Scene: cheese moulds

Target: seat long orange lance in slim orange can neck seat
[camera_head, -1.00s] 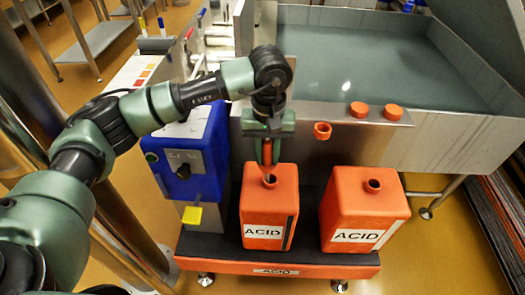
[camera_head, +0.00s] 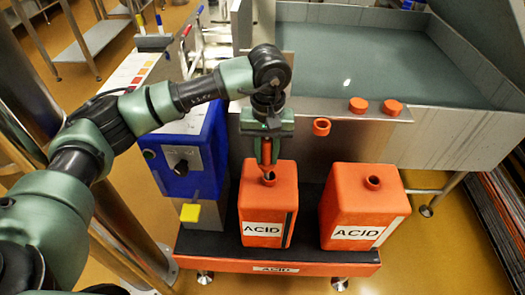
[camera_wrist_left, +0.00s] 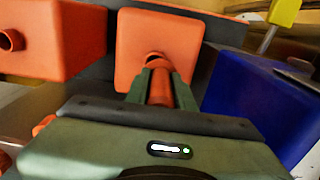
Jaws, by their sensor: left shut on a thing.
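The slim orange can (camera_head: 263,213), labelled ACID, stands upright on the left of a low platform; its neck seat (camera_head: 269,178) opens at the top. My left gripper (camera_head: 267,163) points down just over this neck. It is shut on the long orange lance (camera_head: 267,150), of which an orange stretch shows between the fingers. The lance also shows in the left wrist view (camera_wrist_left: 160,88), between the fingers in front of the can's dark neck opening (camera_wrist_left: 153,57). Whether its tip is inside the neck I cannot tell. My right gripper is not in view.
A wider orange ACID can (camera_head: 362,207) stands to the right on the same platform (camera_head: 277,268). A blue box (camera_head: 187,155) is close on the left. Behind is a steel basin (camera_head: 385,65) with orange caps (camera_head: 392,107) on its front ledge and an orange ring (camera_head: 321,127) below.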

